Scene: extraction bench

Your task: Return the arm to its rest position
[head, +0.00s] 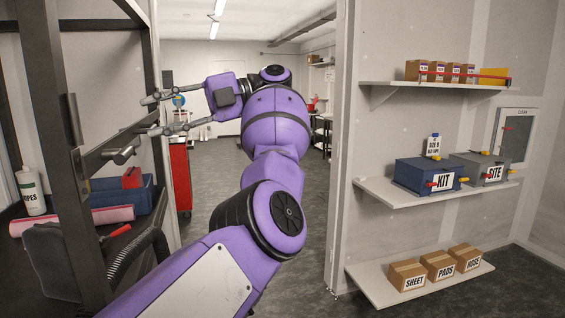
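My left arm (275,125) is purple and reaches up through the middle of the head view, bent to the left at its far end. My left gripper (153,115) points left, its two grey fingers spread apart with nothing seen between them. It is beside the dark frame (53,130) of the extraction bench. A grey bar handle (76,122) and a short grey cylinder (124,154) on the frame lie left of and below the fingertips. I cannot tell whether the lower finger touches the frame. My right gripper is not in view.
A white wipes bottle (31,192), a blue bin (108,196) and a pink roll (112,214) are at left. At right, shelves (390,192) hold a blue KIT box (425,177), a grey SITE box (487,168) and cartons (407,276). A red cabinet (181,180) stands behind. The aisle floor (218,165) is clear.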

